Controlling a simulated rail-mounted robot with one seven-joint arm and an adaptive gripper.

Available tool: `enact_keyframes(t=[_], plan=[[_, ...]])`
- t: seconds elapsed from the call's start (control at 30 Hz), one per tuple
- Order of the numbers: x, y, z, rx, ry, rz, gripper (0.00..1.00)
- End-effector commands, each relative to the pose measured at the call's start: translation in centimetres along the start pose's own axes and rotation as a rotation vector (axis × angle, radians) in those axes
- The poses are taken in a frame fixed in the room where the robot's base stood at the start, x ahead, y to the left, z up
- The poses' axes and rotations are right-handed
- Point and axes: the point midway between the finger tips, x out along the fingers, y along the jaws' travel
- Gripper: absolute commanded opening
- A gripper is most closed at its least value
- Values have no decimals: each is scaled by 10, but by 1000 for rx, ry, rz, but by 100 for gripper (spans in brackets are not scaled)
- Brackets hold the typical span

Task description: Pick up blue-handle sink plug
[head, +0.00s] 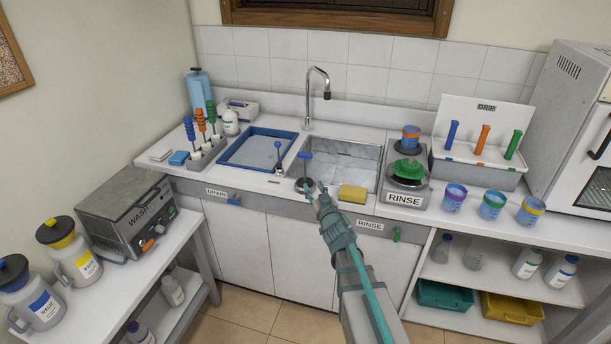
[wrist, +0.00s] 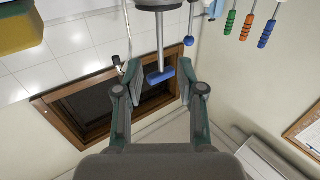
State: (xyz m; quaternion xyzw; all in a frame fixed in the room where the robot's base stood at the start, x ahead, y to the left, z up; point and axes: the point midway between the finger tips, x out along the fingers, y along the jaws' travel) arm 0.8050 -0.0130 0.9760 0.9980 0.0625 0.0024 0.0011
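The sink plug (head: 304,184) has a dark round base and a thin stem topped by a blue bar handle (head: 304,155). It stands upright at the front left corner of the sink (head: 350,158). In the wrist view its blue handle (wrist: 160,76) and grey stem show between the fingertips, with the base cut off at the top edge. My gripper (head: 317,187) is in front of the plug and slightly right of it. In the wrist view my gripper (wrist: 160,69) is open, with a gap on both sides of the handle. I see no contact.
A blue-topped lever (head: 278,146) stands just left of the plug. A yellow sponge (head: 353,193) lies at the sink's front edge to the right. The faucet (head: 309,95) rises behind. A blue-rimmed tray (head: 257,150) is left of the sink.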

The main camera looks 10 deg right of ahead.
Motion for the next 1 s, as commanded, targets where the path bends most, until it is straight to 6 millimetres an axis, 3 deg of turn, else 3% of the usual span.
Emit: enact_keyframes(t=[0.3, 0.57, 0.83, 1.0], plan=[[45, 1, 0, 4, -4, 3, 38], [60, 0, 0, 3, -4, 3, 38], [97, 0, 0, 3, -5, 4, 38], [105, 0, 2, 3, -5, 4, 38]])
